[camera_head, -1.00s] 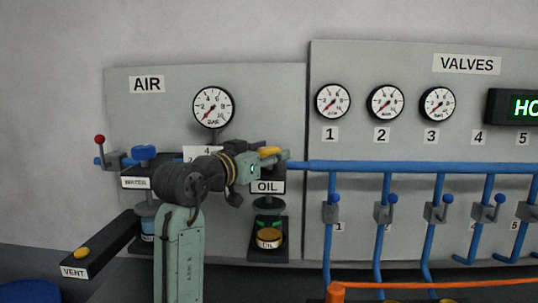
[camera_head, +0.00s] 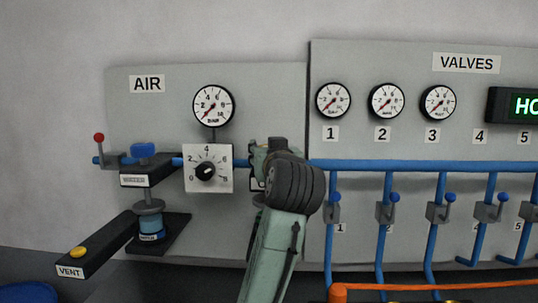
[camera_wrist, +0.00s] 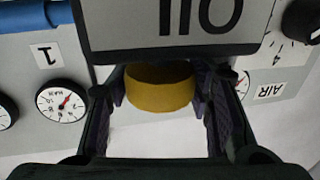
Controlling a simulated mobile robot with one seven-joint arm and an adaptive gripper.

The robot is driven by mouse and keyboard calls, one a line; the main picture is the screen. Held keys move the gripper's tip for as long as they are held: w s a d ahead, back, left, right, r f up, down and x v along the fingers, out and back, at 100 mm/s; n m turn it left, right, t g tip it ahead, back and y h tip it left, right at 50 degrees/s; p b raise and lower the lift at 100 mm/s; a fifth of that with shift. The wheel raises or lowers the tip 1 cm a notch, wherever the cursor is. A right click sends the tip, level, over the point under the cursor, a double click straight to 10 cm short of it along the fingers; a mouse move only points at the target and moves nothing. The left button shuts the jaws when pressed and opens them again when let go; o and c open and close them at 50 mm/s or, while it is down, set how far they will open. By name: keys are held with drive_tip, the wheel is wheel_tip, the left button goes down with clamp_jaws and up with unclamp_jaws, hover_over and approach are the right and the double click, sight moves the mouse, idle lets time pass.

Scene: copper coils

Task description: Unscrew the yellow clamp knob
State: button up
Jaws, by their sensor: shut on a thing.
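The yellow clamp knob (camera_wrist: 160,88) is a round yellow cap at the black bracket with the OIL label (camera_wrist: 170,45), which appears upside down in the wrist view. The fingers of my gripper (camera_wrist: 160,97) lie on both sides of the knob and are shut on it. In the head view, my arm covers the knob and most of the OIL station. The fingers cannot be made out there.
Left of my arm are the regulator dial (camera_head: 206,169) and the WATER bracket (camera_head: 150,172) with its blue knob (camera_head: 144,149). The yellow VENT button (camera_head: 79,252) is at lower left. Blue pipes with valve levers (camera_head: 386,209) stand close on the right.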

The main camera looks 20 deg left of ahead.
drive_tip(key=n+g+y, duration=0.1)
drive_tip(key=n+y, duration=0.1)
drive_tip(key=n+g+y, duration=0.1)
drive_tip(key=g+y, duration=0.1)
drive_tip(key=shift+w+d+f+n+g+y, duration=0.1)
drive_tip(key=shift+w+d+n+g+y, duration=0.05)
drive_tip(key=shift+n+g+y, duration=0.2)
drive_tip(key=n+g+y, duration=0.4)
drive_tip(key=g, duration=0.2)
drive_tip(key=shift+n+p, duration=0.25)
drive_tip(key=shift+p, duration=0.05)
drive_tip(key=n+g+p, duration=0.1)
drive_tip(key=n+g, duration=0.1)
drive_tip(key=g, duration=0.1)
drive_tip(key=n+g+y+p, duration=0.1)
drive_tip(key=n+g, duration=0.1)
drive_tip(key=g, duration=0.1)
drive_tip(key=shift+r+n+g, duration=0.2)
drive_tip(key=shift+n+g, duration=0.1)
drive_tip(key=shift+g, duration=0.05)
drive_tip(key=shift+f+n+g+h, duration=0.1)
drive_tip(key=shift+n+g+h, duration=0.3)
drive_tip(key=shift+n+g, duration=0.85)
drive_tip(key=shift+f+n+g+h, duration=0.1)
drive_tip(key=shift+n+g+h, duration=0.4)
drive_tip(key=shift+g, duration=1.35)
drive_tip(key=shift+n+g, duration=0.3)
drive_tip(key=shift+n, duration=0.15)
drive_tip(key=o, duration=1.2)
drive_tip(key=shift+a, duration=0.2)
